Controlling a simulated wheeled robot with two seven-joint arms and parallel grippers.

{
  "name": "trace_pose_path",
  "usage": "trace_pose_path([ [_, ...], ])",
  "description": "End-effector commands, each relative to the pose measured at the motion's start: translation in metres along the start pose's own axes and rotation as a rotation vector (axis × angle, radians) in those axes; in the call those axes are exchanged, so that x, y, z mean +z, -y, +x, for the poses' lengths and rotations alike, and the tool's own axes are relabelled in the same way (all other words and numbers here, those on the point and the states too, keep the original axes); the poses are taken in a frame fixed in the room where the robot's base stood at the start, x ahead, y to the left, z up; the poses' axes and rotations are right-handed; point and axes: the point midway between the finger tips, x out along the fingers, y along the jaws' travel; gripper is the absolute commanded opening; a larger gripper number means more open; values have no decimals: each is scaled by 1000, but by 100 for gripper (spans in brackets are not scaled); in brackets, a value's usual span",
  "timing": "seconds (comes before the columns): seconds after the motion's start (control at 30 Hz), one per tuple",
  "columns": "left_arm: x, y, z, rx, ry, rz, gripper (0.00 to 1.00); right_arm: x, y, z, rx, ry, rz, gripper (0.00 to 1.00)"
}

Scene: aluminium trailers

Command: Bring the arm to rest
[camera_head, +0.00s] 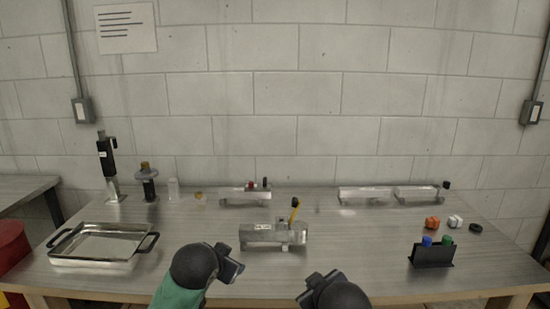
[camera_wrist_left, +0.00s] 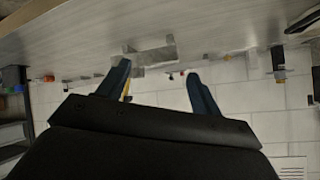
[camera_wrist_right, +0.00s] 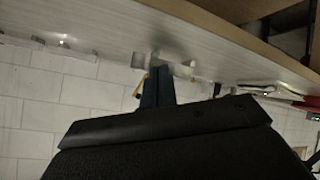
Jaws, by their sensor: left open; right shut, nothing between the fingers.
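My left gripper (camera_head: 230,262) is above the front part of the table, left of centre. It is open and empty; its two spread fingers show in the left wrist view (camera_wrist_left: 158,88). My right gripper (camera_head: 320,279) is above the front edge, right of centre. It is shut with nothing in it; its fingers are together in the right wrist view (camera_wrist_right: 157,87). Both grippers are in front of the aluminium trailer (camera_head: 265,236) at mid table, apart from it. A yellow item (camera_head: 294,212) stands up at that trailer's right end.
The metal table (camera_head: 350,260) carries a handled tray (camera_head: 95,243) at left and a black holder (camera_head: 432,256) with blue and green items at right. More trailers (camera_head: 243,195) (camera_head: 365,195) stand at the back. Orange and white blocks (camera_head: 432,222) (camera_head: 455,220) lie at right.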

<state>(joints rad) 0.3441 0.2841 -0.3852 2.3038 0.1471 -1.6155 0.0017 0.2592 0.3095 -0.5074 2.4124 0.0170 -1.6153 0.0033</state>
Motion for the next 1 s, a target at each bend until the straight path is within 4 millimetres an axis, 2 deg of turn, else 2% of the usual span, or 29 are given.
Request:
trace_pose_path([
  [0.03,16,-6,-1,4,13,-21,65,14,6,2,-17,20,27,0],
  [0.27,84,-30,-5,12,83,-104,65,73,24,8,-73,111,139,0],
  [0.53,168,-66,-15,49,193,-197,65,149,52,7,-126,236,260,0],
  [0.77,242,-104,-28,102,309,-271,65,217,82,-3,-164,354,350,0],
  [1.0,322,-151,-46,160,453,-338,65,287,123,-23,-209,486,425,0],
])
